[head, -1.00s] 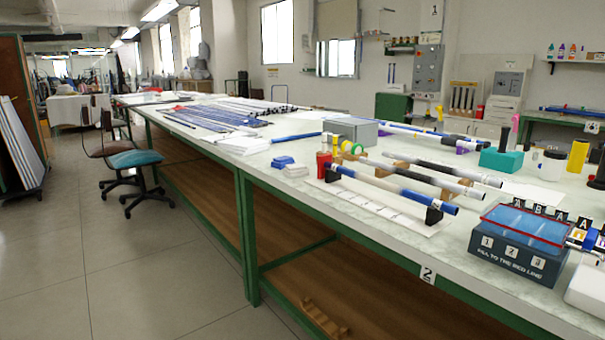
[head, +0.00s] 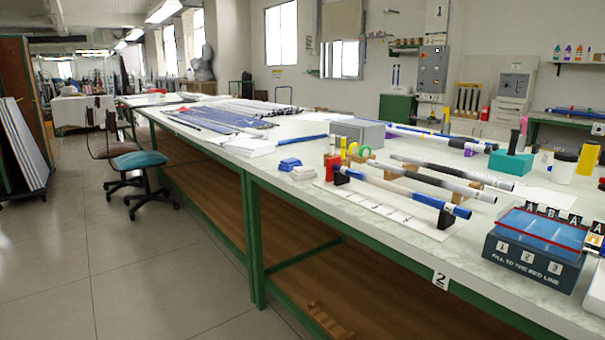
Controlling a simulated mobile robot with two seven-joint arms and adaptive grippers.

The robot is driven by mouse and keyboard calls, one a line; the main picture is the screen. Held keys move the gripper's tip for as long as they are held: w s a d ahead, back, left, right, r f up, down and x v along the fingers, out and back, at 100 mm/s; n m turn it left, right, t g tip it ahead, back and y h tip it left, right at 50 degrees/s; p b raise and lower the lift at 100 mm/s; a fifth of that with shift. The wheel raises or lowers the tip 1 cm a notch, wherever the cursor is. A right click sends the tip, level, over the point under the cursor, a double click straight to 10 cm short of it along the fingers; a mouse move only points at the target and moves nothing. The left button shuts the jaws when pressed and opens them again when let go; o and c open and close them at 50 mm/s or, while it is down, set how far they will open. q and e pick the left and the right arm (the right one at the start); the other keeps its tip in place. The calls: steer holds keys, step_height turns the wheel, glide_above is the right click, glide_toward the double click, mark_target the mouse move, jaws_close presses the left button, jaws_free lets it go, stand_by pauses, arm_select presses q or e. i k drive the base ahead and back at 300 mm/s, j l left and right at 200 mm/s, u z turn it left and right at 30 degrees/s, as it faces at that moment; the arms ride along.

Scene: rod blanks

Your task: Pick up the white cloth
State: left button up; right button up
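A small folded white cloth (head: 302,173) lies on the long workbench (head: 350,227), close to its front edge. A folded blue cloth (head: 289,164) lies just behind and to the left of it. The white cloth is left of the red block and the rod rack. It lies flat and nothing covers it. Neither of my grippers shows in the head view.
A rack with blue and white rods (head: 400,190) stands right of the cloths. A dark numbered box (head: 530,252) sits at the right. A teal-seated chair (head: 138,160) stands left of the bench. The floor (head: 170,260) in front is clear.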

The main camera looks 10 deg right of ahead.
mark_target(300, 173)
steer(key=i+j, duration=0.2)
steer(key=i+j+z, duration=0.15)
steer(key=j, duration=0.25)
steer(key=i+j, duration=0.25)
steer(key=j+z, duration=0.05)
